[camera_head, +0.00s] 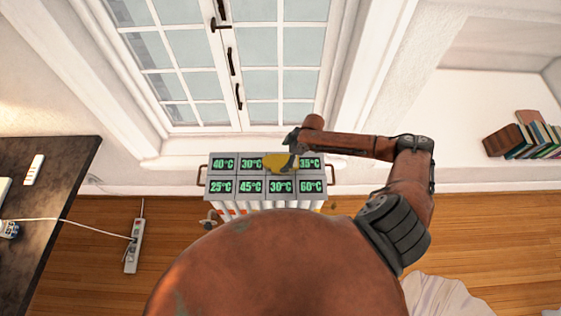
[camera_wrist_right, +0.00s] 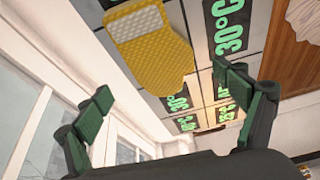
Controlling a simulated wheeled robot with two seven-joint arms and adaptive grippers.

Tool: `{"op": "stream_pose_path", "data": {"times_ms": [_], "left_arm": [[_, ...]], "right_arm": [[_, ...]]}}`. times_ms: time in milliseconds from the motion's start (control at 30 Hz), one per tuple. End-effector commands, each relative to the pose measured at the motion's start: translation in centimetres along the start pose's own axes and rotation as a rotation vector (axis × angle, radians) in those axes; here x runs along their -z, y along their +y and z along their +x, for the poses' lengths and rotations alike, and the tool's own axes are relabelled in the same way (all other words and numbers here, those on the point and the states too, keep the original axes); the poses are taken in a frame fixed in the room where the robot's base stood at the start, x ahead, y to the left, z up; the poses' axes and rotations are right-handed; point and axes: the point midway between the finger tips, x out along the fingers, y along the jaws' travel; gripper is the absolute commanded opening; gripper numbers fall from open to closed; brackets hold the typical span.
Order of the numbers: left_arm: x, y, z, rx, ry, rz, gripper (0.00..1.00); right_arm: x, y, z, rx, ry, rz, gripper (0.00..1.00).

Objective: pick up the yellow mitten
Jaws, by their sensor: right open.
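The yellow mitten (camera_head: 279,161) lies on the top row of a grey panel of temperature labels, mostly hiding the label left of 35°C. In the right wrist view the mitten (camera_wrist_right: 150,48) shows its quilted face and ribbed-looking end at the upper middle. My right gripper (camera_head: 295,147) is over the panel at the mitten's right end and partly overlaps it in the head view. In the wrist view the right gripper (camera_wrist_right: 163,82) has its green-padded fingers wide apart, with nothing between them. The mitten appears beyond the fingertips. My left gripper is not in view.
The labelled panel (camera_head: 238,173) has handles at both sides and sits above a white radiator (camera_head: 238,206). A window (camera_head: 240,60) rises behind it. A dark table (camera_head: 60,175) stands left, a power strip (camera_head: 134,245) lies on the floor, and books (camera_head: 530,138) stand right.

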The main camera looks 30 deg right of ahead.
Motion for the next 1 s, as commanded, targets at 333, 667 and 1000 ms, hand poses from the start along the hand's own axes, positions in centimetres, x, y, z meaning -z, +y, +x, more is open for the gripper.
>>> {"op": "stream_pose_path", "data": {"times_ms": [333, 667, 1000], "left_arm": [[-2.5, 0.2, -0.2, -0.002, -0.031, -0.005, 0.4], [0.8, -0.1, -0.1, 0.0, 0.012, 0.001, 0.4], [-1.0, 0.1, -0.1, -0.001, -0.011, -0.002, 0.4]], "right_arm": [[0.4, -0.3, 4.7, 0.001, 0.002, -0.003, 0.9], [0.2, -0.3, 5.2, 0.0, 0.001, -0.001, 0.89], [0.1, -0.3, 5.2, 0.0, 0.001, 0.0, 0.66]]}}
